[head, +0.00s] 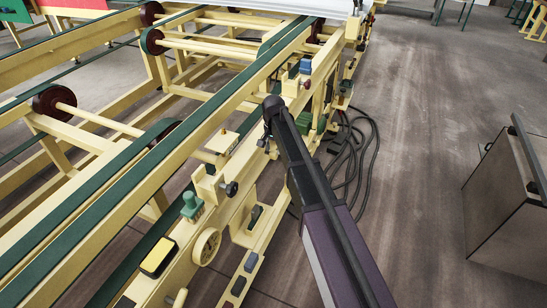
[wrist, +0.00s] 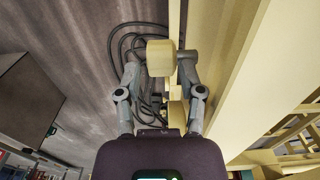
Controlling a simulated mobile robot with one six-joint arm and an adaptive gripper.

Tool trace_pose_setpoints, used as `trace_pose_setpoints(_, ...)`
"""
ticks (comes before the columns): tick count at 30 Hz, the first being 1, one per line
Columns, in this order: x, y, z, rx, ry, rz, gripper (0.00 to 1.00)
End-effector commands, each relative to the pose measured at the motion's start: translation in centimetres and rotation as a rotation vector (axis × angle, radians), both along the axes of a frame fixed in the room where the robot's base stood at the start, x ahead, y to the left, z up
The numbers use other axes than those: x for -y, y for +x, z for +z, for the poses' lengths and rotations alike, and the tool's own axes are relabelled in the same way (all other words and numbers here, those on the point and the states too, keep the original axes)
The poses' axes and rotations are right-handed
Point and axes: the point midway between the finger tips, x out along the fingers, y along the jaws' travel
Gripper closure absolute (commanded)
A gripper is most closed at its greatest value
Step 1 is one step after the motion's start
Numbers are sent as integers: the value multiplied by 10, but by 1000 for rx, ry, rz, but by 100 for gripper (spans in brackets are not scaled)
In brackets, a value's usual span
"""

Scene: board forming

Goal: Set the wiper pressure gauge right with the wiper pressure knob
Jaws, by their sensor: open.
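My gripper (wrist: 159,62) is open in the wrist view, its two fingers on either side of a cream round knob (wrist: 156,57). I cannot tell whether the fingers touch it, or whether it is the wiper pressure knob, as no label is readable. In the head view my gripper (head: 267,141) is at the side rail of the cream machine, and the knob there is hidden behind it. No wiper pressure gauge with a readable dial or needle can be made out in either view.
The cream machine frame (head: 225,107) with green belts fills the left. Its rail carries a cream handwheel (head: 206,246), a dark knob (head: 231,188) and a green knob (head: 191,206). Black cables (head: 352,150) lie on the floor.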

Motion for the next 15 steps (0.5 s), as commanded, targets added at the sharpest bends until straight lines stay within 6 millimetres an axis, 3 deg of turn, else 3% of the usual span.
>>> trace_pose_setpoints(6, 0, 0, -17, 0, 0, 0, 50)
trace_pose_setpoints(15, 0, 0, -23, 0, 0, 0, 50)
